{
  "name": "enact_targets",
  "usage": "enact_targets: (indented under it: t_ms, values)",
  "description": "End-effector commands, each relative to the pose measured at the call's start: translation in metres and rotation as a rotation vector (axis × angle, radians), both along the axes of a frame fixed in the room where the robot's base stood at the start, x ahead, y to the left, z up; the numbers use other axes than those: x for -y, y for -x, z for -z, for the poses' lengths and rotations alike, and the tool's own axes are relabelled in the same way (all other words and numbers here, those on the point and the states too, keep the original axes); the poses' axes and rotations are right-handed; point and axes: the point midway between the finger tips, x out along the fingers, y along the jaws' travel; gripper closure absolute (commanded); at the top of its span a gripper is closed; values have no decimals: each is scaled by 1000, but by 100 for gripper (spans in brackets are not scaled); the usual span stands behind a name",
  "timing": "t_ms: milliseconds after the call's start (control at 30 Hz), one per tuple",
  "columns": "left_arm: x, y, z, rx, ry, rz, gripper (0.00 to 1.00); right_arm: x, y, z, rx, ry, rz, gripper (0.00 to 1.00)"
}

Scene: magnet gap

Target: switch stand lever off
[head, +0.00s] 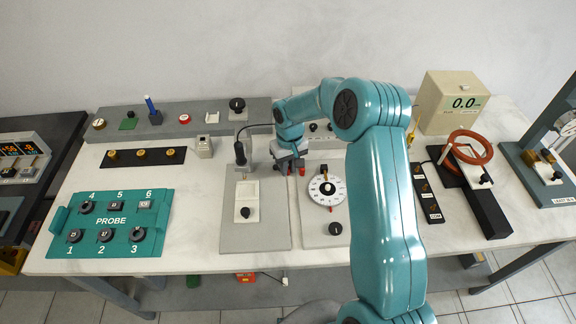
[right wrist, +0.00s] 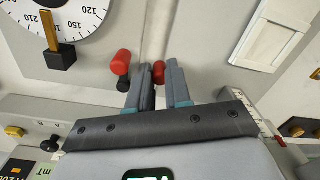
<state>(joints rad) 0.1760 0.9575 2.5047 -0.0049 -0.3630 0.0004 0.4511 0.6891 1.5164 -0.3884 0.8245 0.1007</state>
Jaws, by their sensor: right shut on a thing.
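My right gripper (head: 288,170) is low over the seam between two grey stand plates. The right wrist view shows its fingers (right wrist: 161,78) close together, with a small red piece (right wrist: 159,72) between them; this looks like the stand lever's handle, and most of it is hidden by the fingers. A second red knob (right wrist: 124,63) with a dark end is just left of the fingers, outside them. It also shows as a red spot (head: 302,170) in the head view. Which way the lever points cannot be told. My left gripper is not in view.
A grey plate (head: 270,232) with a dark probe (head: 240,152) on a post is left of the gripper. A white dial (head: 327,188) is to the right. A teal PROBE panel (head: 110,232) lies at the left. Bare white bench (head: 208,178) shows between panel and plate.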

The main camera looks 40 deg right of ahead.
Motion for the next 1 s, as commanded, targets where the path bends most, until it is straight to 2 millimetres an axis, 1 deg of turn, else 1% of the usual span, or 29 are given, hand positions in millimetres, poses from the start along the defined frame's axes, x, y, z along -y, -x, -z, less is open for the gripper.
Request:
enact_targets:
  t_ms: [167, 367, 700, 1000]
  values:
    - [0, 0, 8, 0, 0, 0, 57, -2, -1, 2, 5, 0, 42, 100]
    - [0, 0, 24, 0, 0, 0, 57, -8, -1, 4, 8, 1, 159, 100]
    - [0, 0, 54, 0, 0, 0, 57, -22, -3, 4, 7, 0, 462, 100]
    - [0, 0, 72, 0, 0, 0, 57, -32, -7, 3, 7, -1, 697, 100]
